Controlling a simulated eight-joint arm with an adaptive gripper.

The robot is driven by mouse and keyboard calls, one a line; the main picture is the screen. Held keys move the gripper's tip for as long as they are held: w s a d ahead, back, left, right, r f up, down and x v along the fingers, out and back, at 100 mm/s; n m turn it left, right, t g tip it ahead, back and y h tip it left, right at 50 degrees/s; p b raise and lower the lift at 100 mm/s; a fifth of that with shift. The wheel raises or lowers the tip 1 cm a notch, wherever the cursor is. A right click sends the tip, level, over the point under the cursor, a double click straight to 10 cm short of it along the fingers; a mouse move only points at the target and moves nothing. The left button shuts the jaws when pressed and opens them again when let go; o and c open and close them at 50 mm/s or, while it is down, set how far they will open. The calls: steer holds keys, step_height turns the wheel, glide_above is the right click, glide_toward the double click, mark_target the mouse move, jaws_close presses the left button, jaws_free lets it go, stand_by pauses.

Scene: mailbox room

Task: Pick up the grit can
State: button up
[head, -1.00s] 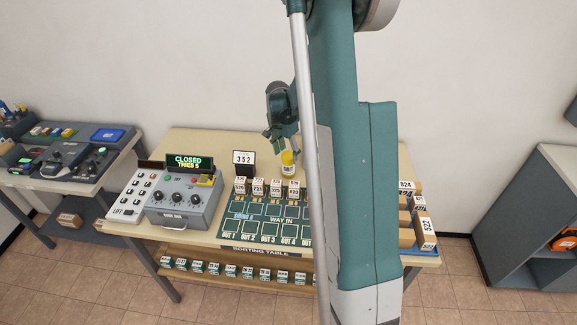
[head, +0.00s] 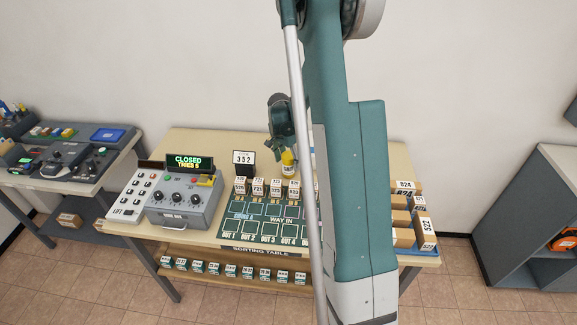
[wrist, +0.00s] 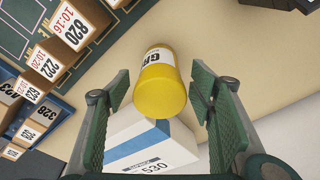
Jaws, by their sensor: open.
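The grit can (head: 288,157) is a small yellow can with a white label. It stands toward the back of the sorting table (head: 200,143), to the right of the 352 sign. In the wrist view the can (wrist: 163,90) lies between my two finger pads, with a gap on each side. Its label is partly visible, reading "GR". My gripper (head: 284,151) is open and empty, right at the can in the head view. A white box with a blue stripe (wrist: 150,152) shows close beside the can in the wrist view, partly hidden behind it.
The 352 sign (head: 244,158) stands left of the can. Several numbered parcels (wrist: 76,27) stand in front of it on the green mat (head: 232,229). A control box with a CLOSED display (head: 189,162) is farther left. Bare tabletop (wrist: 240,60) lies beside the can.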

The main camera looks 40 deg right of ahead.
steer(key=c, duration=1.3)
steer(key=shift+o, duration=0.2)
steer(key=shift+r, duration=0.1)
steer(key=shift+r, duration=4.95)
